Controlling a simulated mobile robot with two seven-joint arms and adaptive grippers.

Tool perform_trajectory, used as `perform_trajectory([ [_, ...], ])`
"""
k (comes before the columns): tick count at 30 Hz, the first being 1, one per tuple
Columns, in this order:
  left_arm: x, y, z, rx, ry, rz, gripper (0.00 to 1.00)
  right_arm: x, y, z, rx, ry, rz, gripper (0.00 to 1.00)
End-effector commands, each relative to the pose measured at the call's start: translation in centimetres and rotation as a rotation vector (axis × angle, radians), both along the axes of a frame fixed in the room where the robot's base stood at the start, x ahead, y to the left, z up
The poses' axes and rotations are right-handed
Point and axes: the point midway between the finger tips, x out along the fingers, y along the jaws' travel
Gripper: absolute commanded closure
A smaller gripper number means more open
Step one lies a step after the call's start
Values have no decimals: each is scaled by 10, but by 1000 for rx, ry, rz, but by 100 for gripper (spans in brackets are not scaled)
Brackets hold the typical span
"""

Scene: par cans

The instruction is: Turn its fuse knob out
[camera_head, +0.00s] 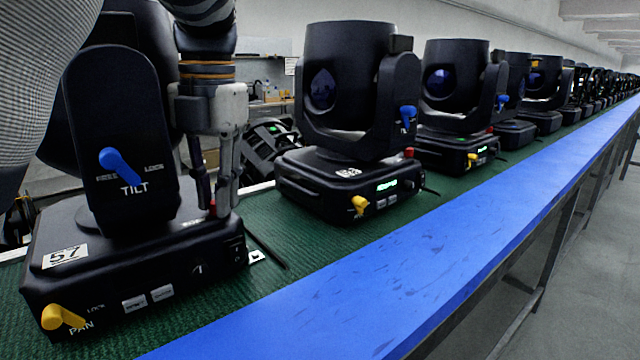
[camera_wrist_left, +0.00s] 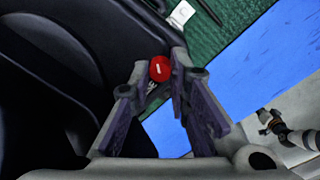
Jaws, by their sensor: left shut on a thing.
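The near moving-head light (camera_head: 110,250), labelled 57, stands on the green belt at the left. Its red fuse knob (camera_head: 212,207) sits at the back right corner of its base, mostly hidden by my fingers. In the left wrist view the round red fuse knob (camera_wrist_left: 160,69) with a pale slot mark lies between my fingertips. My left gripper (camera_head: 214,204) reaches down from above, shut on the knob. It also shows in the left wrist view (camera_wrist_left: 160,75). The light has a blue TILT lever (camera_head: 120,165) and a yellow PAN lever (camera_head: 62,318). My right gripper is not in view.
A second light (camera_head: 350,180) stands to the right on the green mat (camera_head: 300,235), with several more in a row beyond. A blue strip (camera_head: 400,290) runs along the front edge. A small white tag (camera_head: 256,256) lies beside the near base.

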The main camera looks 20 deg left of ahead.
Motion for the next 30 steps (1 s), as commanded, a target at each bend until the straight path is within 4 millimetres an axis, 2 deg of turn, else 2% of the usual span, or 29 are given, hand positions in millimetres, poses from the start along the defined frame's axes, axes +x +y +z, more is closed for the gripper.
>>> perform_trajectory([
  [6,0,0,0,-1,0,1,100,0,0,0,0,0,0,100],
  [7,0,0,0,-1,0,1,79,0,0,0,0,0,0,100],
  [9,0,0,0,-1,0,1,63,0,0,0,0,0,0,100],
  [19,0,0,3,-1,-1,3,62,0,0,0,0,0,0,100],
  [23,2,-1,27,1,-5,2,62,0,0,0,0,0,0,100],
  [30,2,-5,93,1,-4,1,62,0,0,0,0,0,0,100],
])
